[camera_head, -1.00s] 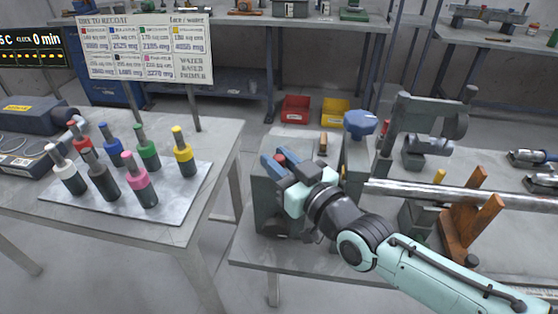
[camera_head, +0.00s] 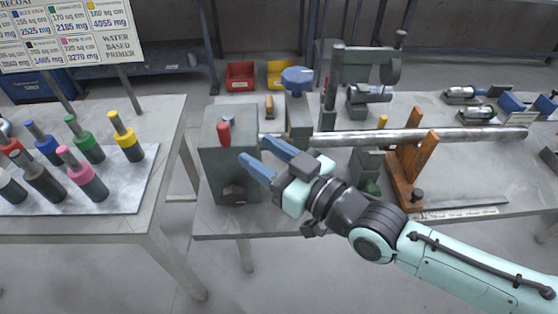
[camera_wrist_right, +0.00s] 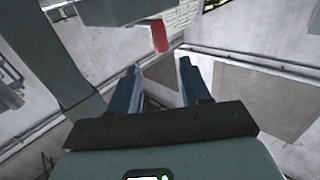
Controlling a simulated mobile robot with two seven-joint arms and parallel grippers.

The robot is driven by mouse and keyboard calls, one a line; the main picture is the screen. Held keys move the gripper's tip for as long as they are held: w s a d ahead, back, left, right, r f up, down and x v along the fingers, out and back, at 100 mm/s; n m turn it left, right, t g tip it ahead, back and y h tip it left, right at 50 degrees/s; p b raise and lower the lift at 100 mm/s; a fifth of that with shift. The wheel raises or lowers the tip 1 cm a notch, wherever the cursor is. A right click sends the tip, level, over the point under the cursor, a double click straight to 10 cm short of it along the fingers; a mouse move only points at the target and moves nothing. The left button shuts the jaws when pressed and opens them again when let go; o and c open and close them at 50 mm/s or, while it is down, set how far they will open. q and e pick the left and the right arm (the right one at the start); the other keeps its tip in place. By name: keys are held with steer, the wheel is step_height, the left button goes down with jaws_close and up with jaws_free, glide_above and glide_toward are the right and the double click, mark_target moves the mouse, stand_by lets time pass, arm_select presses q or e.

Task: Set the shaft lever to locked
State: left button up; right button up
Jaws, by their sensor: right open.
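The shaft lever, with a red grip (camera_head: 223,134), stands up on the front of a grey housing block (camera_head: 216,168) at the left end of the workbench. A long silver shaft (camera_head: 450,136) runs right from near this block. My right gripper (camera_head: 251,150) is open and empty, its blue fingers pointing left toward the block, just right of and slightly below the red grip. In the right wrist view the red grip (camera_wrist_right: 159,36) shows just beyond the open fingertips (camera_wrist_right: 161,64), apart from them. My left gripper is out of view.
A blue knob (camera_head: 297,78) tops a post behind my gripper. An orange wooden stand (camera_head: 402,176) sits by the shaft at right. Paint bottles stand on a metal plate (camera_head: 130,205) on the left table. A gap separates the two tables.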

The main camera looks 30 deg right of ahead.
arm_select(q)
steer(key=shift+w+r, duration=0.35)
arm_select(e)
steer(key=shift+v, duration=1.65)
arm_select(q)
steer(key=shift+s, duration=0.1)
